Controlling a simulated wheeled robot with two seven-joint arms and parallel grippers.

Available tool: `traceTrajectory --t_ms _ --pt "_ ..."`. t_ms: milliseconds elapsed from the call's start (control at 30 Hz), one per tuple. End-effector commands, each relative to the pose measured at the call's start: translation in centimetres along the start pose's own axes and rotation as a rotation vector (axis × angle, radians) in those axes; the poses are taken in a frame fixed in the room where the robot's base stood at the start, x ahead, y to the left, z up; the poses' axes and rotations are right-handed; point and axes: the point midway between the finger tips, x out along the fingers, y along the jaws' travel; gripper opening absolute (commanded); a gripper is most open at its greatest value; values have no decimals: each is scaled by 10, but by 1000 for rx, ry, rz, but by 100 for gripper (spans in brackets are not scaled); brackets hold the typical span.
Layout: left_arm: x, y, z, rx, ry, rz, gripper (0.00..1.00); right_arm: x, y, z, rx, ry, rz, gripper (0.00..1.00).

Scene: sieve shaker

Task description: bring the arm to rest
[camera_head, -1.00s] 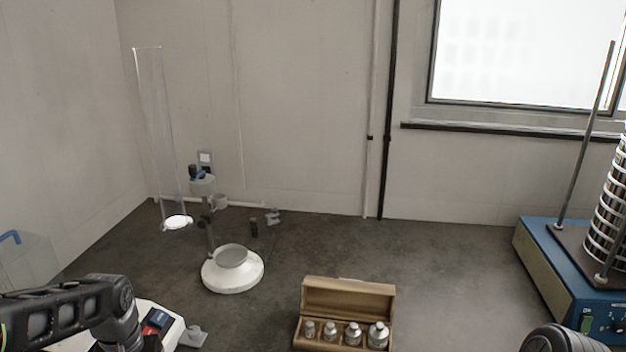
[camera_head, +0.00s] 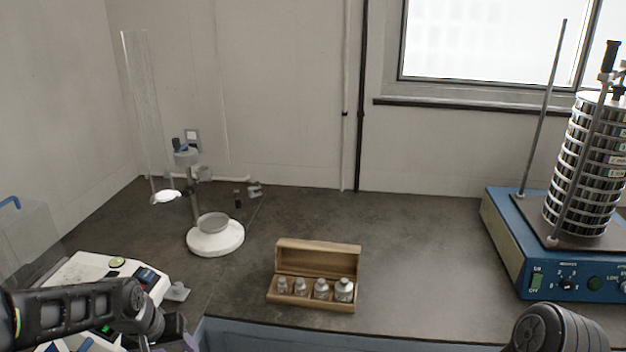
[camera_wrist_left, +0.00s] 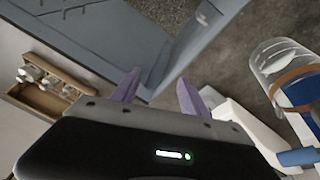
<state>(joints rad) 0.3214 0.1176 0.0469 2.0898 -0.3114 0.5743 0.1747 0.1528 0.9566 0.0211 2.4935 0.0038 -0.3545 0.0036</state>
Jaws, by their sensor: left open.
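My left arm comes in from the lower left of the head view, above the white instrument with a blue display. My left gripper (camera_wrist_left: 158,92) shows in the left wrist view, its two purple fingers apart with nothing between them. Beyond its fingertips are the grey-blue bench edge and the floor. In the head view the gripper is mostly cut off at the bottom edge. A dark rounded part of my right arm shows at the lower right, but its gripper is out of view.
A wooden box of metal weights (camera_head: 317,250) stands near the bench's front edge. A sieve shaker (camera_head: 580,190) stands at the right. A white-based stand (camera_head: 216,242) and a clear tall tube (camera_head: 147,110) are at the back left. The bench middle is clear.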

Motion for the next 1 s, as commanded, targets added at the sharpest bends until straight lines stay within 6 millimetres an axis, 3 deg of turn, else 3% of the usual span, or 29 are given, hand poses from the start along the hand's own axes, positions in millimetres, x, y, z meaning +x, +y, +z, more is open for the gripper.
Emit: traceTrajectory --t_ms 167,267,367,400,500,600,700,833,1000 --pt "61 43 20 22 46 104 52 0 0 0 0 0 0 36" --pt "105 74 52 24 53 163 52 0 0 0 0 0 0 36" --pt "151 104 110 17 23 206 52 0 0 0 0 0 0 36" --pt "166 113 138 16 -1 214 52 0 0 0 0 0 0 36" --pt "191 127 208 15 -79 219 52 0 0 0 0 0 0 36" --pt "201 133 267 21 -177 214 52 0 0 0 0 0 0 36" --pt "203 136 309 38 -262 214 52 0 0 0 0 0 0 36" --pt "206 139 334 57 -314 215 52 0 0 0 0 0 0 36" --pt "206 140 336 63 -317 217 52 0 0 0 0 0 0 36"
